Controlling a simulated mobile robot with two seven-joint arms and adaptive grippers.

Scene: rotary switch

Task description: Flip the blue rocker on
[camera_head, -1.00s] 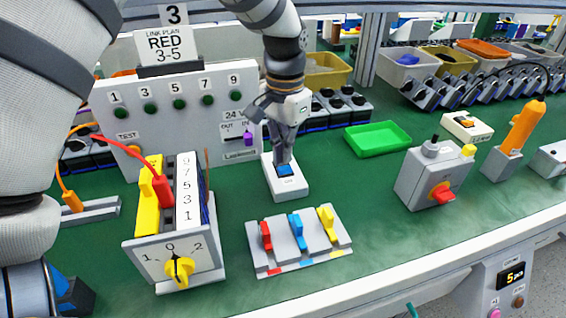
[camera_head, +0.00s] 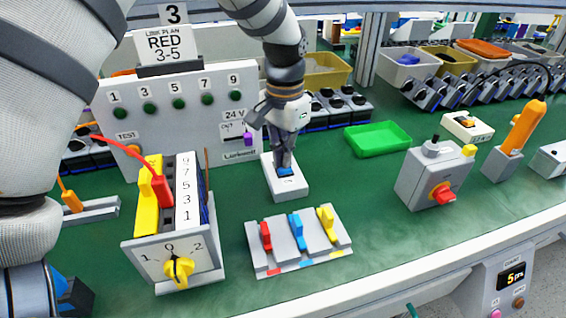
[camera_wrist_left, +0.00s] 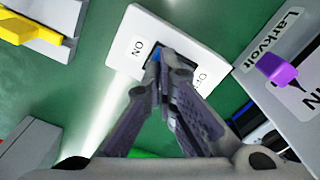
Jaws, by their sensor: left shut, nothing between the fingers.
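The blue rocker (camera_head: 285,172) sits in a dark frame on a white block (camera_head: 291,188) in the middle of the green bench. My left gripper (camera_head: 284,164) points down at it with fingers shut and nothing between them. The tips are at the rocker, but whether they touch it I cannot tell. In the left wrist view the white block (camera_wrist_left: 185,28) carries ON and OFF labels. The shut fingertips (camera_wrist_left: 168,66) cover most of the rocker, and a small blue part (camera_wrist_left: 156,56) shows on the ON side. The rocker's tilt is hidden. My right gripper is not in view.
A plate with red, blue and yellow levers (camera_head: 296,262) lies in front. A box with a yellow knob (camera_head: 178,268) stands left. Behind is a numbered panel (camera_head: 222,88). A green tray (camera_head: 378,140) and grey box with a red knob (camera_head: 418,182) are right.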

